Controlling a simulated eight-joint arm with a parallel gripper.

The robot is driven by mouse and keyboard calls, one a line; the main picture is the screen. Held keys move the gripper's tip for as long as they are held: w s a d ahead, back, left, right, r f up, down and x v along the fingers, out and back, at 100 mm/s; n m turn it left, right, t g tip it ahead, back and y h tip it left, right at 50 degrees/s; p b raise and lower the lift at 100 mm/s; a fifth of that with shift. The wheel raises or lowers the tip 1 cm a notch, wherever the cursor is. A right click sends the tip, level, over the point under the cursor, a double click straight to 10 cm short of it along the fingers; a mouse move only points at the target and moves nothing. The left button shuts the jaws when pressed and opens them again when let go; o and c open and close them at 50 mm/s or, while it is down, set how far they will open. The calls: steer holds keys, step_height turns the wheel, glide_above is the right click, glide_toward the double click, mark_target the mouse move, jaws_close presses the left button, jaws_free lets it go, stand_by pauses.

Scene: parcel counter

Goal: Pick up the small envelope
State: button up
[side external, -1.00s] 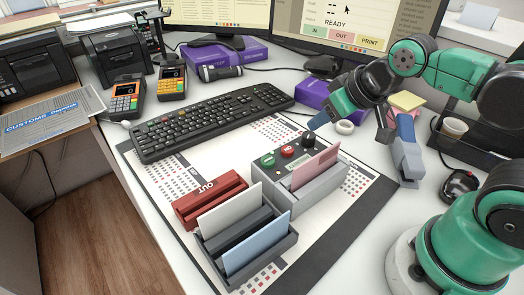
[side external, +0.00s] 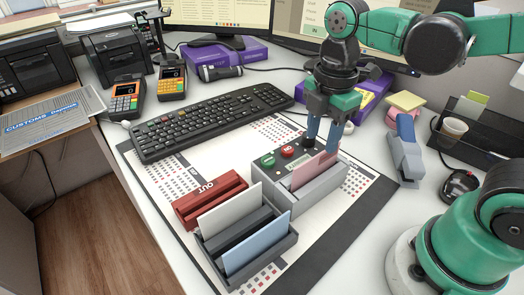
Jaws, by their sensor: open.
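A pink envelope (side external: 312,171) stands upright, slightly tilted, in the slot of a grey box (side external: 322,188). A white envelope (side external: 230,213) and a light blue envelope (side external: 257,244) stand in a dark grey sorter (side external: 262,268). I cannot tell for sure which one is the small envelope; the pink one shows least. My gripper (side external: 321,146) points down, open and empty, with its blue fingertips at the upper edge of the pink envelope. Whether they straddle or touch it, I cannot tell.
A red OUT holder (side external: 211,200) adjoins the sorter. Green, red and black knobs stand on the grey box near my fingers. A keyboard (side external: 215,122) lies behind. A grey-blue stapler (side external: 406,155) is at right. The mat's front right is clear.

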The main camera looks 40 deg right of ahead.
mark_target(319, 154)
steer(key=shift+f+n, duration=0.4)
steer(key=shift+f, duration=2.45)
jaws_close()
